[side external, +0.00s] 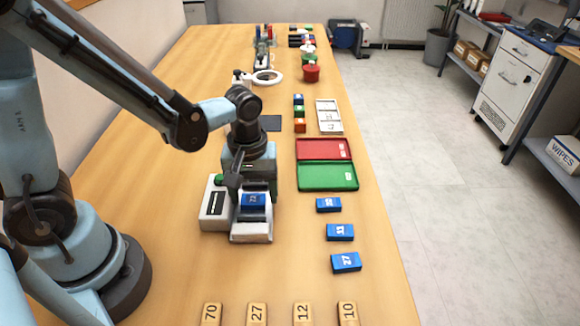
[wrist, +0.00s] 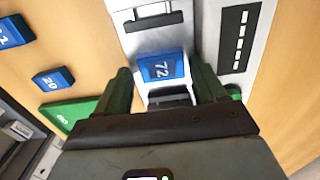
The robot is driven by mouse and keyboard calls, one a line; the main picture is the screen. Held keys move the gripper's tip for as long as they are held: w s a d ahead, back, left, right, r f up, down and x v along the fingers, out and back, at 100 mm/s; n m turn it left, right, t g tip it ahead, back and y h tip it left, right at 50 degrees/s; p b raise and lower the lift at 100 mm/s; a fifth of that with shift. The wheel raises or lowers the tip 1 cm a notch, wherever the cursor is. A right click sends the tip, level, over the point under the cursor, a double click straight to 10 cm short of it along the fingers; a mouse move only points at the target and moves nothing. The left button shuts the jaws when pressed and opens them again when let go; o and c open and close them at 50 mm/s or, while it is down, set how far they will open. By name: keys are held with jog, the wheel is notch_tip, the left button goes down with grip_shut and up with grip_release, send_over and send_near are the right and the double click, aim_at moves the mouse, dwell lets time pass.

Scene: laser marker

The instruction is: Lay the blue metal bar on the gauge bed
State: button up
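A blue metal bar marked 72 (side external: 253,200) rests on a grey-and-white device (side external: 250,232) under my arm. In the wrist view the bar (wrist: 160,68) lies on the light metal part of the device, just ahead of my fingers. My gripper (wrist: 163,80) has its two dark green fingers spread wide, one to each side of the bar's near end, with nothing between the tips that I can see touching. In the side view my gripper (side external: 235,180) points down over the device, partly hidden by its own wrist. I cannot tell which part is the gauge bed.
Blue bars marked 20 (side external: 328,205), 11 (side external: 340,232) and 27 (side external: 346,262) lie right of the device. A red tray (side external: 312,150) and green tray (side external: 318,178) lie behind them. Numbered wooden tags (side external: 257,313) line the front. Bare table lies between the tags and device.

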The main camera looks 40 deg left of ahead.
jog(key=shift+s+a, duration=0.2)
notch_tip(320, 180, up, 12)
jog(key=shift+w+d, duration=0.15)
dwell(0.6)
jog(key=a+m+t, duration=0.1)
jog(key=m+t, duration=0.1)
jog(key=m, duration=0.1)
jog(key=a+m+t, duration=0.2)
jog(key=m, duration=0.1)
jog(key=s+a+m+t, duration=0.1)
jog(key=m+t, duration=0.2)
jog(key=shift+a+r, duration=0.2)
jog(key=shift+a, duration=0.2)
jog(key=shift+s, duration=0.1)
dwell(0.5)
